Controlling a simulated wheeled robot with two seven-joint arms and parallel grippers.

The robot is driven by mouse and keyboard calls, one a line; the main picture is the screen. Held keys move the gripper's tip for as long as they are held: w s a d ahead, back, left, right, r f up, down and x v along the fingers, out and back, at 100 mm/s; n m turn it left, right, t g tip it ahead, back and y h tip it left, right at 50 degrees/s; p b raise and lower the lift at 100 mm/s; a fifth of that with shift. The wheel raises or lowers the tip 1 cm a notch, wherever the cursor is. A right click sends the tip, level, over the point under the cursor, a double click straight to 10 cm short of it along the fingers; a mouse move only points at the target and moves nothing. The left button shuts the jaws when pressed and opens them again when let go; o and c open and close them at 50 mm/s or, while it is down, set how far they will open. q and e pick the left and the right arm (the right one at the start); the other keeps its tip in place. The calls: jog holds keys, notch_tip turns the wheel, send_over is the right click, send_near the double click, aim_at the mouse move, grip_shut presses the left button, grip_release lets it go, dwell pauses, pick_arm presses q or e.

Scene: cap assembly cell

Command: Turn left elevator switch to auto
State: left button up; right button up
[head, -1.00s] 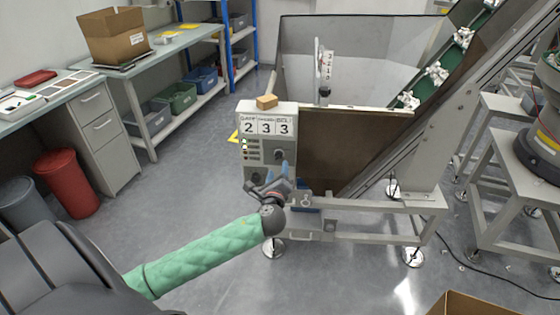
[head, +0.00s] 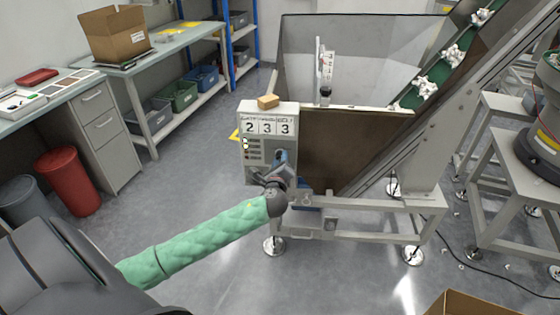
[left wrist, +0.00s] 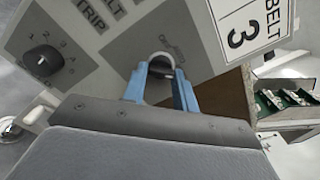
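The grey control box (head: 268,108) stands at the left front of the hopper machine, with a switch panel below its 2 3 3 cards. In the left wrist view a dark round switch knob (left wrist: 161,64) with a pale front shows on the panel; its markings are too small to read. My left gripper (head: 281,156) is at the panel in the head view and covers this switch. Its blue fingers (left wrist: 160,82) stand apart on either side of the knob, and I see no firm grip on it. My right gripper is not in view.
A black numbered knob (left wrist: 43,61) sits left of the gripper in the wrist view.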

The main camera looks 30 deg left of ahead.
pick_arm(q)
jog(key=shift+c, duration=0.5)
jog(key=shift+f, duration=0.1)
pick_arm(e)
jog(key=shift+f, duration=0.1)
pick_arm(q)
jog(key=n+b, duration=0.1)
jog(key=n, duration=0.3)
jog(key=n+b, duration=0.2)
jog(key=n, duration=0.2)
jog(key=shift+r+n, duration=0.2)
jog(key=shift+n, duration=0.2)
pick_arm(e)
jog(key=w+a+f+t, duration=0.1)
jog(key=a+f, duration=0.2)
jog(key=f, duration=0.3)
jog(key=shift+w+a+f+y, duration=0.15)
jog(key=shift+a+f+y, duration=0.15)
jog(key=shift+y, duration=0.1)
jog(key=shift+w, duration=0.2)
pick_arm(q)
jog(key=o, duration=1)
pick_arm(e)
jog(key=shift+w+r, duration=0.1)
